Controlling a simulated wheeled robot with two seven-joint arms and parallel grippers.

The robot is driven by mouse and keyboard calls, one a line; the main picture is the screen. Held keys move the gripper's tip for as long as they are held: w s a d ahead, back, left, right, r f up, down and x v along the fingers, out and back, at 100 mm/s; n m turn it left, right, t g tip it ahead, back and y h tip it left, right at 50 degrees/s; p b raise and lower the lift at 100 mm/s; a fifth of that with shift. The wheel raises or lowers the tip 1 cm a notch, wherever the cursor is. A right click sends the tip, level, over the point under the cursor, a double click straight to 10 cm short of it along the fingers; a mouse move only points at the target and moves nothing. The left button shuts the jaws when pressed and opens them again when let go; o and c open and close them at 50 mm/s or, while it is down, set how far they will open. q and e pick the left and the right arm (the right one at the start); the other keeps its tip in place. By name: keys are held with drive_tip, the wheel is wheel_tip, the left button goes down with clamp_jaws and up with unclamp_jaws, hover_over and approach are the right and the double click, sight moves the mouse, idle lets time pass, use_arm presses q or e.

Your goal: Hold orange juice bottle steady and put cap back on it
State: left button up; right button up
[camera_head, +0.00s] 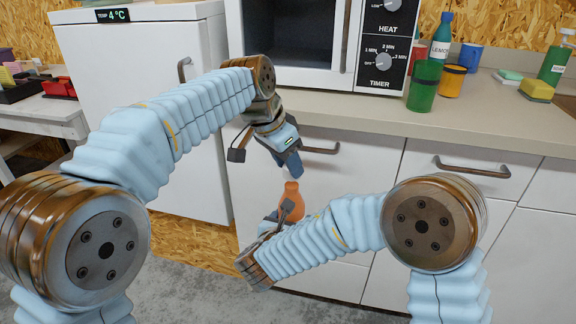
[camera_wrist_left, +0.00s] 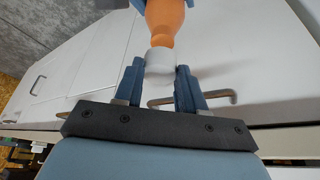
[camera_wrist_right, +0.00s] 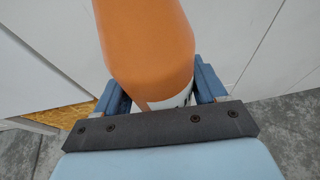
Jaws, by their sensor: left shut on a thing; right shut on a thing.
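The orange juice bottle (camera_head: 291,197) is in front of the white cabinets, neck up in the head view. My right gripper (camera_head: 270,224) is shut on its lower body; the right wrist view shows the orange body (camera_wrist_right: 148,45) and a white band between the fingers (camera_wrist_right: 160,95). My left gripper (camera_head: 292,168) is just above the bottle's neck. In the left wrist view its fingers (camera_wrist_left: 160,80) are shut on the white cap (camera_wrist_left: 159,60), which lines up with the orange neck (camera_wrist_left: 165,22). I cannot tell whether the cap is seated. The head view hides the cap.
The counter (camera_head: 330,115) behind carries a microwave (camera_head: 300,85), a green cup (camera_head: 424,86), an orange cup (camera_head: 452,80), a lemon bottle (camera_head: 441,42) and a sponge (camera_head: 537,90). A drawer handle (camera_head: 321,149) sits close to my left gripper. A white fridge (camera_head: 150,60) stands left.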

sight(291, 191)
use_arm(q)
drive_tip(key=shift+f, duration=0.15)
drive_tip(key=shift+f, duration=0.8)
drive_tip(key=shift+f, duration=0.55)
use_arm(e)
clamp_jaws()
use_arm(q)
drive_tip(key=m+g, duration=0.1)
drive_tip(key=m, duration=0.1)
drive_tip(key=w+m+g+h, duration=0.1)
drive_tip(key=m, duration=0.2)
drive_tip(key=shift+a+m, duration=0.15)
drive_tip(key=shift+m, duration=0.15)
drive_tip(key=m+g, duration=0.1)
drive_tip(key=m, duration=0.2)
drive_tip(key=shift+w+f, duration=0.1)
drive_tip(key=shift+w, duration=0.05)
drive_tip(key=m, duration=0.2)
drive_tip(key=m+g, duration=0.2)
drive_tip(key=m, duration=0.1)
drive_tip(key=shift+w+d+m+y, duration=0.2)
drive_tip(key=shift+d+m+y, duration=0.1)
drive_tip(key=m+g, duration=0.1)
drive_tip(key=m, duration=0.2)
drive_tip(key=shift+a+y, duration=0.1)
drive_tip(key=shift+y, duration=0.3)
